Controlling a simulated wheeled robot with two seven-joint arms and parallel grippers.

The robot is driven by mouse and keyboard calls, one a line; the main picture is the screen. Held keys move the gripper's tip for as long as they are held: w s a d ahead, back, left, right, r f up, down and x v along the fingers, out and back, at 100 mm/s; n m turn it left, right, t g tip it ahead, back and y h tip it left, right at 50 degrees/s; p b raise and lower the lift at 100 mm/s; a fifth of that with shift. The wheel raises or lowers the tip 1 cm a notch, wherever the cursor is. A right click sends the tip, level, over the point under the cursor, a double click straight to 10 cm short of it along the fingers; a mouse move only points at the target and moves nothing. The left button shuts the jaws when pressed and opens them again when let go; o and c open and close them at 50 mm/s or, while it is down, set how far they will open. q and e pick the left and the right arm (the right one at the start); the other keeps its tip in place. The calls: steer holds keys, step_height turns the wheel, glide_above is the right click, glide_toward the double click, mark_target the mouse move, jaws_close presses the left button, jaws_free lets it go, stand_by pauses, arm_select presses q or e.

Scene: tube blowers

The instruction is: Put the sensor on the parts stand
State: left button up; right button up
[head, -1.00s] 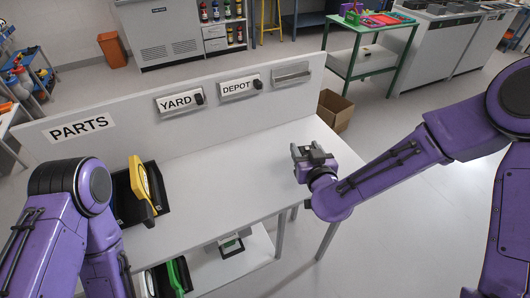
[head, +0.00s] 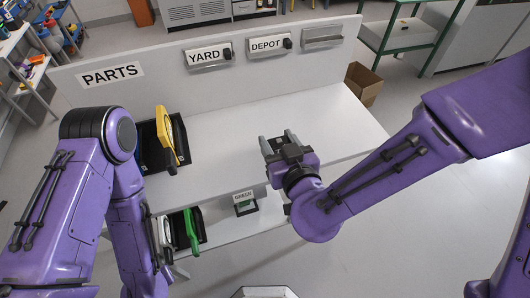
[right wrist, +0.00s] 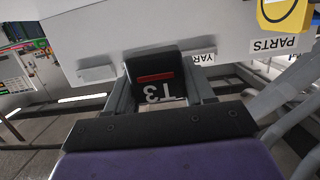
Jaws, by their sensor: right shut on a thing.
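The sensor (right wrist: 154,66), a black block with a red stripe and the marking T3 upside down, is between the fingers of my right gripper (right wrist: 160,88) in the right wrist view. In the head view this gripper (head: 279,143) is over the front part of the white table; the sensor is hard to make out there. The PARTS sign (head: 113,75) is on the table's back panel at the left. Below it a black tray (head: 151,146) holds a yellow part (head: 165,134). My left arm hangs at the left; its gripper is out of view.
The back panel also carries the YARD (head: 206,57) and DEPOT (head: 268,45) signs and a blank holder (head: 323,37). A lower shelf bears a green part (head: 192,230) and a GREEN label (head: 243,196). The tabletop (head: 225,145) between tray and right gripper is clear.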

steer(key=shift+w+f+b, duration=0.1)
steer(key=shift+f+b, duration=0.45)
steer(key=shift+b, duration=0.25)
steer(key=w+a+f, duration=0.1)
steer(key=w+f, duration=0.1)
steer(key=w, duration=0.1)
steer(key=w+a+f+p, duration=0.1)
steer(key=w+f, duration=0.1)
steer(key=w, duration=0.1)
steer(key=w+a+f, duration=0.1)
steer(key=w+f, duration=0.1)
steer(key=shift+w+f, duration=0.35)
steer(key=shift+w, duration=0.05)
steer(key=f, duration=0.3)
steer(key=shift+w+f, duration=0.2)
arm_select(q)
step_height(320, 180, down, 2)
